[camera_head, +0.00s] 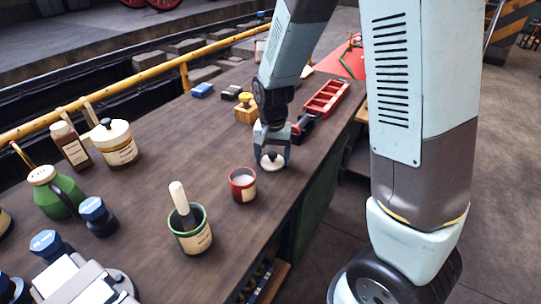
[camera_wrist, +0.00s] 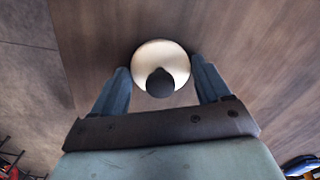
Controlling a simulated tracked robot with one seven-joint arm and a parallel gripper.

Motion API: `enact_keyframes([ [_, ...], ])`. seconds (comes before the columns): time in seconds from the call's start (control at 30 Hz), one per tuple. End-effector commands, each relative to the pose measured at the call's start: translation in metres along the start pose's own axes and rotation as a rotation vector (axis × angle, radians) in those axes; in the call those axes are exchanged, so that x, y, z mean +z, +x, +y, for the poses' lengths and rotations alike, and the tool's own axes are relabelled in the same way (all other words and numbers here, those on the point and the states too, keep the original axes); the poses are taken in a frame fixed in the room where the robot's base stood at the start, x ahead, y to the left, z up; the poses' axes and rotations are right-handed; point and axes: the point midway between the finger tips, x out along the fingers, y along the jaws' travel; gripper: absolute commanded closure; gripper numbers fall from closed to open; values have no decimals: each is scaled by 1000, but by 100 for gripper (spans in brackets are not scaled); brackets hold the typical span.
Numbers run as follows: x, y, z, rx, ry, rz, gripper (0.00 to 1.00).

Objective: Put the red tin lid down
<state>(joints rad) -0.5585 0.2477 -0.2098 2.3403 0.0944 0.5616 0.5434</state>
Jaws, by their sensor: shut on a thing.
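The red tin lid (camera_head: 272,163) is a round cream disc with a dark knob. It also shows in the wrist view (camera_wrist: 150,53), between my fingers. My gripper (camera_head: 272,154) points down and is shut on the lid, with one finger on each side; it also shows in the wrist view (camera_wrist: 160,80). The lid is level and low over the wooden bench (camera_head: 150,215); I cannot tell whether it touches the top. The red tin (camera_head: 242,188) stands uncovered on the bench, just in front and left of the lid, with pale contents.
A green tin (camera_head: 195,240) with a brush stands nearer. A cream lidded pot (camera_head: 118,150) and green can (camera_head: 62,195) stand left. The bench edge is close on the right.

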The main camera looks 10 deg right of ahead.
Motion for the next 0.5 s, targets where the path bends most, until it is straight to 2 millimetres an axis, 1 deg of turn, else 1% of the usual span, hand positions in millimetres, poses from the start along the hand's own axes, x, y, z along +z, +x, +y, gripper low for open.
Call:
enact_keyframes([
  [0.23,0,2,0,0,0,0,54],
  [0.27,0,2,0,0,0,0,23],
  [0.5,0,2,0,0,0,0,0],
])
